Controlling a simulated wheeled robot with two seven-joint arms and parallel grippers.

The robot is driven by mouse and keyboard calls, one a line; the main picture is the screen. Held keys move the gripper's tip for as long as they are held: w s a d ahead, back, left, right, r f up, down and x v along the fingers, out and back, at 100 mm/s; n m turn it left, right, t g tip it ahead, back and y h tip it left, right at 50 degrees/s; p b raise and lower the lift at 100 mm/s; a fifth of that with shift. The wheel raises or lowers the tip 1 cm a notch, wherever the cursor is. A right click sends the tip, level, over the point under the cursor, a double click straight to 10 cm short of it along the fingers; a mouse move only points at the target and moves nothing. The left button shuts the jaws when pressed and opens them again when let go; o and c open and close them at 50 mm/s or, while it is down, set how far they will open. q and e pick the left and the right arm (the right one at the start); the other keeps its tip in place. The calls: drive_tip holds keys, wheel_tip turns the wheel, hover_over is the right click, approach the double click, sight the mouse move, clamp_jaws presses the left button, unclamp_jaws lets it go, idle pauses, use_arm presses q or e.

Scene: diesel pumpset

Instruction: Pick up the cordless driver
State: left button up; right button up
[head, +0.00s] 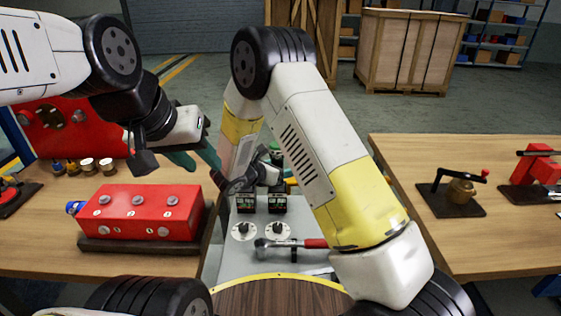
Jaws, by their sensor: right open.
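I cannot clearly pick out the cordless driver. A small green and black thing (276,154) shows behind my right gripper at the far part of the grey middle bench (222,267); it may be the driver, but it is mostly hidden by my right arm. My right gripper (254,184) is open beside that thing, over the bench's far part, with no clear hold on anything. My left gripper (165,158) hangs above the left table, behind the red block; whether its fingers are apart is unclear.
A red block with several round studs (145,211) sits on the left wooden table. Two black gauges (246,204), two round dials (278,230) and a red-handled wrench (290,244) lie on the grey bench. The right table holds a cranked tool (459,189); its front is clear.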

clamp_jaws()
drive_tip(key=shift+r, duration=0.1)
idle(1.3)
